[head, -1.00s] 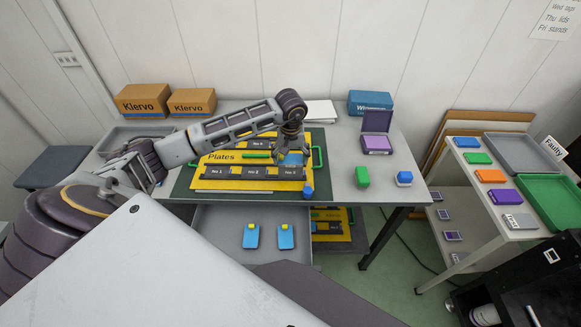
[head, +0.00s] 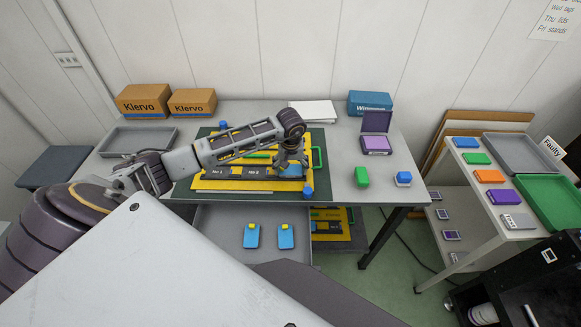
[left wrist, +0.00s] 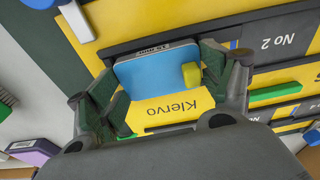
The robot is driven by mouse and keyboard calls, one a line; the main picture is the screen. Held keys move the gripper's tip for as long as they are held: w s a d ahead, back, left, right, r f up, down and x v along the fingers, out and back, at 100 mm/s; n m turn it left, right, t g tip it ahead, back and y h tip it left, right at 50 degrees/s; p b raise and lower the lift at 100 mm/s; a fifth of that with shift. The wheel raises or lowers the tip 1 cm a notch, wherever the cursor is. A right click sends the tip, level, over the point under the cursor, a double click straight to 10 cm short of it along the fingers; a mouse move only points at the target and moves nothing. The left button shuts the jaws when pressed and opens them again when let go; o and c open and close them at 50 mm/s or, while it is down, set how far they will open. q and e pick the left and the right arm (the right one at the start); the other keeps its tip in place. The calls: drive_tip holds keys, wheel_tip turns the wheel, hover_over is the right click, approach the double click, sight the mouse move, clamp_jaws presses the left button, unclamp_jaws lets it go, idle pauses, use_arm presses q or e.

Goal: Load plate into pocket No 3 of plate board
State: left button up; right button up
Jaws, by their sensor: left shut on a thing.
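My left gripper (head: 291,164) is shut on a blue plate (left wrist: 150,75) with a yellow knob. The plate is between the fingers in the left wrist view. In the head view, the held plate (head: 292,170) is over the front right part of the yellow plate board (head: 222,184), in the row of pockets No 1 and No 2. Pocket No 2 (left wrist: 280,45) is beside it in the left wrist view. The spot right of No 2 is mostly covered by plate and gripper. I cannot tell whether the plate touches the board. My right gripper is not in view.
Two more blue plates (head: 251,238) with yellow knobs lie in the grey drawer (head: 222,255) below. A blue knob (head: 308,192) stands at the board's front right corner. A green block (head: 361,177) and a purple box (head: 376,145) are to the right.

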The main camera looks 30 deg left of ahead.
sight(291, 173)
use_arm(q)
drive_tip(key=shift+f, duration=0.3)
drive_tip(key=o, duration=1)
drive_tip(key=shift+r, duration=0.2)
wheel_tip(291, 173, up, 12)
drive_tip(key=s+b, duration=0.1)
drive_tip(key=b, duration=0.1)
drive_tip(key=shift+d, duration=0.4)
drive_tip(key=shift+s+d+f, duration=0.1)
drive_tip(key=shift+s+f, duration=0.05)
drive_tip(key=shift+s, duration=0.05)
idle(0.5)
